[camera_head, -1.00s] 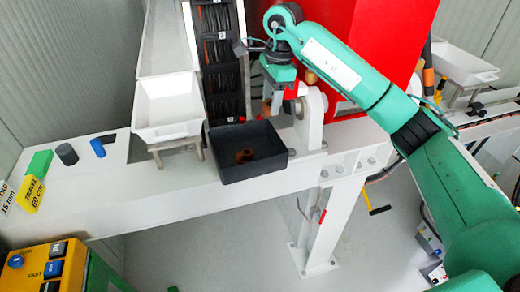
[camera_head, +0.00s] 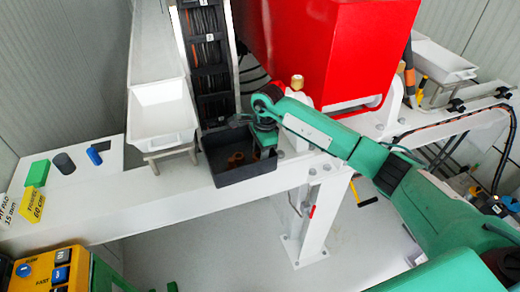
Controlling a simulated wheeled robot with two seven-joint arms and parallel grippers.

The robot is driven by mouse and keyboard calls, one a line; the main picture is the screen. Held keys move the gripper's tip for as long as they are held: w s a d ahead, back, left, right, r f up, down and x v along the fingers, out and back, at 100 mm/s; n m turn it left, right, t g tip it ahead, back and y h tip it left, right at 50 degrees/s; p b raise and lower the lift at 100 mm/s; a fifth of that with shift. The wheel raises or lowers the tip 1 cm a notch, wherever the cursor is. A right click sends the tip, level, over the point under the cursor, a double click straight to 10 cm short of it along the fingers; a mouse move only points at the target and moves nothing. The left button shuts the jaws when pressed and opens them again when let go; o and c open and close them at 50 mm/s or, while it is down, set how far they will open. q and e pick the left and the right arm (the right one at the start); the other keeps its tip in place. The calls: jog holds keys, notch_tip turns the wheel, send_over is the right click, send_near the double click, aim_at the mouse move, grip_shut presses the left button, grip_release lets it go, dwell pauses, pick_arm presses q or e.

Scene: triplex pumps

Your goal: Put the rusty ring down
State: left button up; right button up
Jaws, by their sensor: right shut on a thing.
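My right gripper (camera_head: 264,148) is over the right part of a dark open tray (camera_head: 249,175), pointing down. It is shut on a rusty ring (camera_head: 255,154), which shows only in part beside the fingers. I cannot tell whether the held ring touches the tray floor. Another rusty brown ring (camera_head: 236,160) lies in the tray, just left of the held one. My left gripper is not in view.
A white tray (camera_head: 160,140) on a stand is left of the dark tray. A red housing (camera_head: 310,50) rises behind my right arm. A green block (camera_head: 37,171), a dark cylinder (camera_head: 64,163) and a blue cylinder (camera_head: 94,156) stand at the left.

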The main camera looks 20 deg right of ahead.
jog(key=shift+f, duration=0.25)
jog(key=o, duration=1)
jog(key=shift+r, duration=0.15)
jog(key=shift+r, duration=0.15)
jog(key=shift+d+r+b, duration=0.25)
jog(key=shift+r+b, duration=0.65)
jog(key=shift+r, duration=1.05)
jog(key=shift+d+r+b, duration=0.2)
jog(key=shift+r+b, duration=0.75)
jog(key=shift+r, duration=0.95)
jog(key=shift+d+r+b, duration=0.25)
jog(key=shift+r+b, duration=0.65)
jog(key=shift+r, duration=1.05)
